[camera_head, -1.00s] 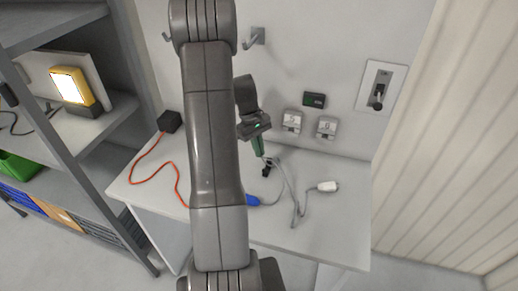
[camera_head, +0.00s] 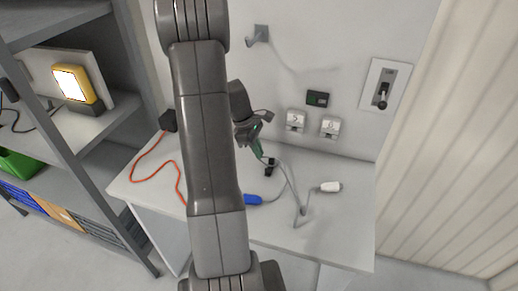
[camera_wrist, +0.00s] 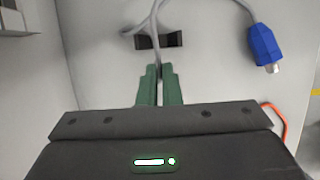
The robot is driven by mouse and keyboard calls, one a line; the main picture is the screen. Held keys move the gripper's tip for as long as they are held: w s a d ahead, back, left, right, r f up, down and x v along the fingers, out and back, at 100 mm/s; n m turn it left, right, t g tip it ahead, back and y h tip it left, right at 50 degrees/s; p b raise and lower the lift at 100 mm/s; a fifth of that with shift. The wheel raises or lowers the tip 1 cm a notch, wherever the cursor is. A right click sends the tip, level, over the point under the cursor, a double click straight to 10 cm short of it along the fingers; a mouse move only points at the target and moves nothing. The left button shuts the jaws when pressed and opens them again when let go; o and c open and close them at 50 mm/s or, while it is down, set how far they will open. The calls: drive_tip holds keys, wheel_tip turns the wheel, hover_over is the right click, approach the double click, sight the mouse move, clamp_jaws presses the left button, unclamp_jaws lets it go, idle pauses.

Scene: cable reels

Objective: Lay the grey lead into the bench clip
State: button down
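The grey lead (camera_head: 290,178) lies looped on the bench, with a blue plug (camera_head: 253,199) at one end; a white plug (camera_head: 330,187) lies at the right of its loop. The bench clip (camera_head: 269,168) is a small black block on the bench top. It also shows in the wrist view (camera_wrist: 174,40), just beyond my fingertips, with the lead passing across its middle. My gripper (camera_head: 259,153) points down close to the clip. Its green fingers (camera_wrist: 159,72) are shut on the lead. I cannot tell whether the lead is seated in the clip.
An orange cable (camera_head: 150,152) runs from a black box (camera_head: 168,120) on the bench's left. Two white sockets (camera_head: 295,120), a small black display (camera_head: 317,98) and a lever switch (camera_head: 382,92) are on the wall behind. Shelving (camera_head: 85,130) stands at left. The bench's right front is clear.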

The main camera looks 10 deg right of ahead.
drive_tip(key=shift+f, duration=0.1)
drive_tip(key=shift+f+b, duration=1.6)
drive_tip(key=shift+f, duration=0.6)
drive_tip(key=shift+r, duration=0.1)
drive_tip(key=c, duration=0.9)
unclamp_jaws()
drive_tip(key=shift+c, duration=0.2)
wheel_tip(320, 180, up, 8)
drive_tip(key=p, duration=0.6)
